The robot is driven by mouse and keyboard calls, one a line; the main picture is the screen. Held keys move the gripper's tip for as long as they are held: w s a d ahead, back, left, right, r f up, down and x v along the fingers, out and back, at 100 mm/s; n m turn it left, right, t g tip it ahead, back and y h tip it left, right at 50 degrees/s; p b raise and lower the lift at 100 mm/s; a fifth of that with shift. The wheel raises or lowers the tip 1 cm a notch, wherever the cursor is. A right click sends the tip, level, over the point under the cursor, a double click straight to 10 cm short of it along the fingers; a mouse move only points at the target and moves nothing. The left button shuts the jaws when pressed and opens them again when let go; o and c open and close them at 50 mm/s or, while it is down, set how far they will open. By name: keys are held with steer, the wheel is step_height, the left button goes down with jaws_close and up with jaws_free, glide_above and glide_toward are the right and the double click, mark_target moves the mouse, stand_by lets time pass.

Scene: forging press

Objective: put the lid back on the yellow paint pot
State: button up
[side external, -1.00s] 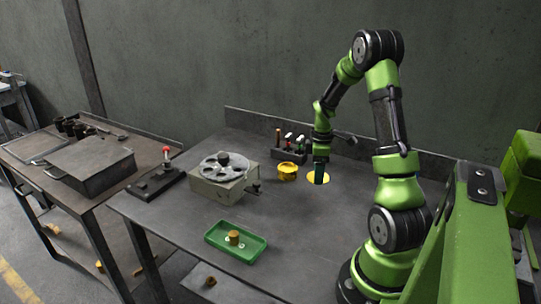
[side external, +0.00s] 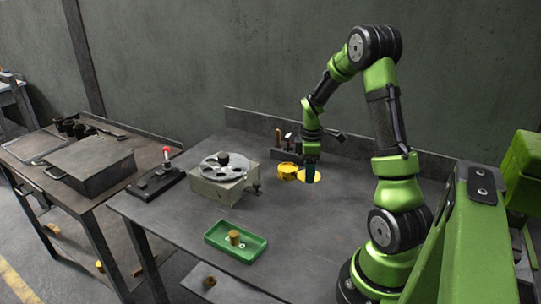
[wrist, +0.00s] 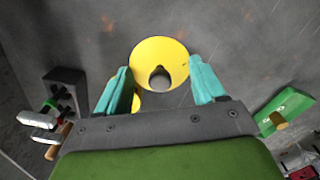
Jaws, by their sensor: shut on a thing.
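The yellow lid (side external: 313,178) is a round disc held by my gripper (side external: 311,179) over the bench. In the wrist view the lid (wrist: 160,52) shows between the teal fingers of my gripper (wrist: 162,92), with a dark grey knob at its middle. The yellow paint pot (side external: 287,173) stands on the bench just left of the lid in the side view. In the wrist view a part of the pot (wrist: 137,102) shows beside the left finger, below the lid's edge; the rest is hidden. I cannot tell the lid's exact height above the bench.
A tool rack (wrist: 62,88) with several handled tools stands by the back edge, close to the pot. A grey machine with a disc on top (side external: 222,182) stands left of the pot. A green tray (side external: 250,252) sits at the front. The bench's middle right is clear.

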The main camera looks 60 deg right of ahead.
steer(key=w+d, duration=0.1)
steer(key=w, duration=0.1)
steer(key=w+d+r, duration=0.1)
steer(key=w, duration=0.2)
steer(key=w+d+r, duration=0.1)
steer(key=w, duration=0.1)
steer(key=shift+w+d+r, duration=0.2)
steer(key=shift+d+r, duration=0.05)
steer(key=shift+d, duration=0.1)
steer(key=shift+m, duration=0.3)
steer(key=shift+w+d+f, duration=0.15)
steer(key=shift+w+f, duration=0.15)
steer(key=shift+f, duration=0.35)
steer(key=shift+w+d+f, duration=0.1)
steer(key=shift+w+f, duration=0.25)
steer(key=shift+f, duration=0.25)
steer(key=shift+w+d+f, duration=0.15)
steer(key=shift+w+f, duration=0.15)
steer(key=shift+f, duration=0.35)
steer(key=shift+f, duration=0.1)
stand_by(0.3)
steer(key=o, duration=1.1)
steer(key=shift+o, duration=0.2)
